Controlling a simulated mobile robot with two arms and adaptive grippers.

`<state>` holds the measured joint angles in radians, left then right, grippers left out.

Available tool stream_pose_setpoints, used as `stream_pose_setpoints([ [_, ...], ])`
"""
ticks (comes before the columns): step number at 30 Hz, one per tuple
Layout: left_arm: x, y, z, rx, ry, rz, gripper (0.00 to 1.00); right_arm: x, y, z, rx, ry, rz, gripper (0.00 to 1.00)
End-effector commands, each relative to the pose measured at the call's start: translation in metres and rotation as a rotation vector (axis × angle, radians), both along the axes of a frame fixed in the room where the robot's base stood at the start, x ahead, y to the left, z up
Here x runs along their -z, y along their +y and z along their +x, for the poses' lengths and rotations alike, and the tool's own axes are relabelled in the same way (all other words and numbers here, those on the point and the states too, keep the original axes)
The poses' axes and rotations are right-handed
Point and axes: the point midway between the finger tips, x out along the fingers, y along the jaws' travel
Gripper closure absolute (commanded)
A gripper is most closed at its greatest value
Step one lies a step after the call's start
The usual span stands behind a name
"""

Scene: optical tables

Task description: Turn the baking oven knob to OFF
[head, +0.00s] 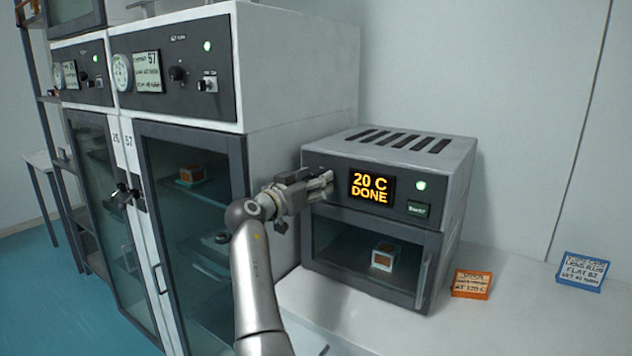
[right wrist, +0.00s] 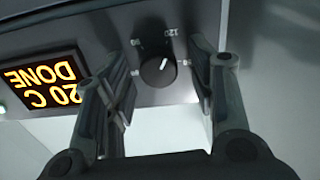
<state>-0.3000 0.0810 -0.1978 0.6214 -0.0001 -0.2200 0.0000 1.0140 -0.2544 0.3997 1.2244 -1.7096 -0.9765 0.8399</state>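The baking oven (head: 455,190) is a grey box on a white table, with a lit display (head: 371,188) reading "20 C DONE" and a green lamp (head: 421,185). Its round dark knob (right wrist: 157,74) shows in the right wrist view, with a white pointer line aimed up and right in that picture. Small marks ring the knob; one reads 120, the others are hard to read. My right gripper (right wrist: 167,62) is open, with one finger on each side of the knob. Contact with it is unclear. In the head view the gripper (head: 322,186) hides the knob. My left gripper is out of view.
A sample block (head: 385,256) sits behind the oven's glass door. Tall glass-doored cabinets (head: 300,80) stand close on the left.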

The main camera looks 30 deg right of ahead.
Motion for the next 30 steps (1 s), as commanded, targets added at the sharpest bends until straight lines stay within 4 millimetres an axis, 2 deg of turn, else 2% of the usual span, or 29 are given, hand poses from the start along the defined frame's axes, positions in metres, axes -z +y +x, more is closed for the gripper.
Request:
stream_pose_setpoints([
  [1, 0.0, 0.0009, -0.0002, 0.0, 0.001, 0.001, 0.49, -0.0001, 0.0, 0.0, 0.0, 0.0, 0.0, 0.5],
  [9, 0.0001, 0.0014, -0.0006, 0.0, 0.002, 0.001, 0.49, -0.0001, -0.0002, 0.0, 0.0, 0.0, 0.0, 0.85],
  [12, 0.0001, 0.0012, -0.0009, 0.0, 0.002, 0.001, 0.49, -0.0002, -0.0002, 0.0, 0.0, 0.0, -0.001, 0.94],
  [22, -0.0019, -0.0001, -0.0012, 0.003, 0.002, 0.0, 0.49, -0.0014, -0.0001, 0.0002, 0.0, 0.053, -0.025, 0.94],
  [30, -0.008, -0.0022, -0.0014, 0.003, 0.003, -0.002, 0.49, -0.0025, -0.0002, 0.0007, 0.0, 0.224, -0.098, 0.94],
])
